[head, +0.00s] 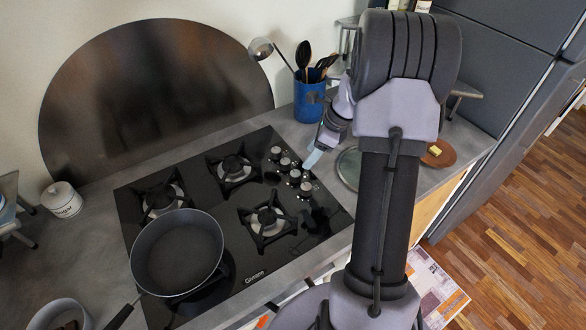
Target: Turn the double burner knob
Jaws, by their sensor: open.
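The black gas cooktop (258,288) is set into the grey counter. A cluster of several silver knobs (295,175) runs along its right side. I cannot tell which of them is the double burner knob. My gripper (316,153) is open and empty, right of the knobs and apart from them in the picture. Only part of it shows, with a pale blue fingertip. Its height above the counter is hard to judge. My arm hides part of the counter to the right.
A dark frying pan (178,252) covers the front left burner. A blue utensil pot (308,104) stands behind my gripper. A glass lid or plate (349,167) lies right of the cooktop, beside my arm. A white sugar jar (62,200) stands at the left.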

